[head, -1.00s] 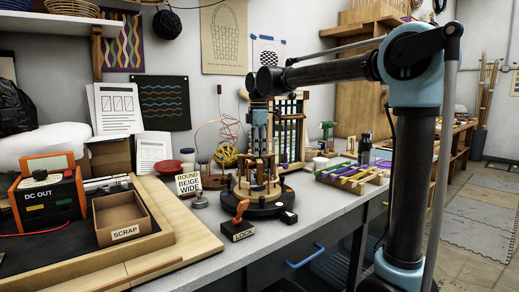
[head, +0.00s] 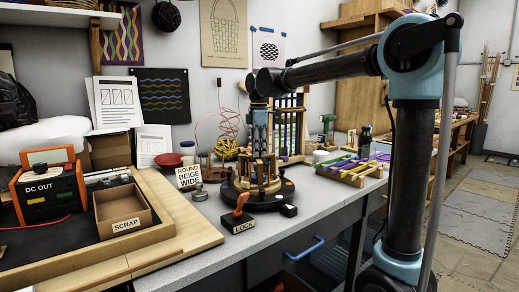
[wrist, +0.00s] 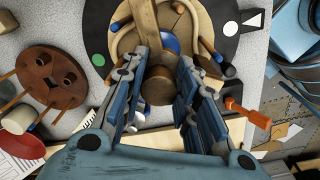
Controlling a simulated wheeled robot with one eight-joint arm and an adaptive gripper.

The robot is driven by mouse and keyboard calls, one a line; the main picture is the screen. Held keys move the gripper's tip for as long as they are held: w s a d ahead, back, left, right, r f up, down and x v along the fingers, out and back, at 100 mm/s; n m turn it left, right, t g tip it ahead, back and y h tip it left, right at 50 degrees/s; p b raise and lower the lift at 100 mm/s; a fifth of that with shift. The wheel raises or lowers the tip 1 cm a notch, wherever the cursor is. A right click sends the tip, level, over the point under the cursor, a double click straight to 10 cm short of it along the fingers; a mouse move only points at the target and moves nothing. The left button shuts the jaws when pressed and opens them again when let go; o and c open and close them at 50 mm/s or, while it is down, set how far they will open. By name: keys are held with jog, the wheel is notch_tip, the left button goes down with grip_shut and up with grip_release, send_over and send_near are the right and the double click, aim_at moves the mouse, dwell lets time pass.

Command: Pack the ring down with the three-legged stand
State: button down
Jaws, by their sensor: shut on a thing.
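The three-legged stand, with wooden legs and a round wooden knob (wrist: 158,88), is upright over the black round base (head: 238,201) on the bench. My gripper (head: 260,152) points down from above with its fingers closed on the stand's top. In the wrist view the blue finger pads (wrist: 160,95) flank the knob. A beige cane ring (wrist: 122,44) curves around the legs on the base; it is partly hidden by them and my fingers. I cannot tell whether the legs touch the ring.
An orange lever on the LOCK block (head: 238,221) stands in front of the base. The ROUND BEIGE WIDE sign (head: 189,176) is at left, with the SCRAP box (head: 122,211) farther left. A slotted wooden rack (head: 352,171) is at right.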

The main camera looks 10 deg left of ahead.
jog(key=shift+f, duration=0.35)
jog(key=shift+r, duration=0.1)
notch_tip(320, 180, up, 14)
dwell(1.2)
dwell(0.8)
